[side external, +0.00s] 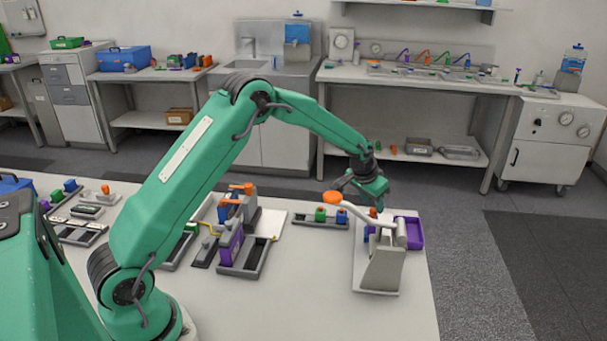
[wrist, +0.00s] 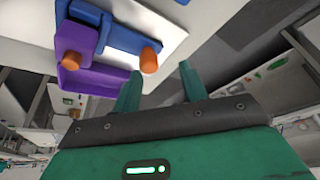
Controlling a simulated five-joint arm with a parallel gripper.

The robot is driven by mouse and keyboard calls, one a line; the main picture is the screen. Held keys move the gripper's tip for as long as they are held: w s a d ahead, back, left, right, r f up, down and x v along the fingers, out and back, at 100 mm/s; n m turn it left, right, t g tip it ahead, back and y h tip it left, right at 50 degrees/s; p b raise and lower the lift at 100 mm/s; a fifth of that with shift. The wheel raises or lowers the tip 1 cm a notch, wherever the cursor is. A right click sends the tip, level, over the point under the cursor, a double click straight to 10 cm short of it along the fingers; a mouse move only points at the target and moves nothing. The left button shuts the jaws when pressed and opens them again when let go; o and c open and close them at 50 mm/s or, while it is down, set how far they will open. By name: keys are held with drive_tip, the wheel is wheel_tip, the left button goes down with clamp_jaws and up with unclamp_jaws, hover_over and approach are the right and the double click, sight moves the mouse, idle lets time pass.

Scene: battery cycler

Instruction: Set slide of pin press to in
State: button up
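The pin press (side external: 383,262) stands on a white base plate near the right end of the table. It has a grey upright and a white lever with an orange knob (side external: 332,197). A blue slide (wrist: 128,38) with an orange peg (wrist: 149,60) shows in the wrist view, beside a purple part (wrist: 75,50). The orange peg also shows in the side view (side external: 373,212). My gripper (wrist: 160,78) is open and empty. Its two fingers are apart, with the peg just beyond the left finger. In the side view my gripper (side external: 365,190) is just above and behind the press.
A purple tray (side external: 414,232) adjoins the press on the right. A grey rack (side external: 307,221) with green and blue pieces lies to its left. Another purple and orange device (side external: 236,225) stands further left. The table front between these is clear.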

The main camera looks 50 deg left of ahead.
drive_tip(key=s+d+f+v, duration=0.1)
drive_tip(key=s+v, duration=0.1)
drive_tip(key=v, duration=1.3)
drive_tip(key=s+d+r, duration=0.1)
drive_tip(key=s+r, duration=0.3)
drive_tip(key=s, duration=0.4)
drive_tip(key=s+d+r, duration=0.1)
drive_tip(key=s+r, duration=0.4)
drive_tip(key=s, duration=0.4)
drive_tip(key=shift+s+d+t, duration=0.2)
drive_tip(key=shift+d+t, duration=0.15)
drive_tip(key=shift+t, duration=0.05)
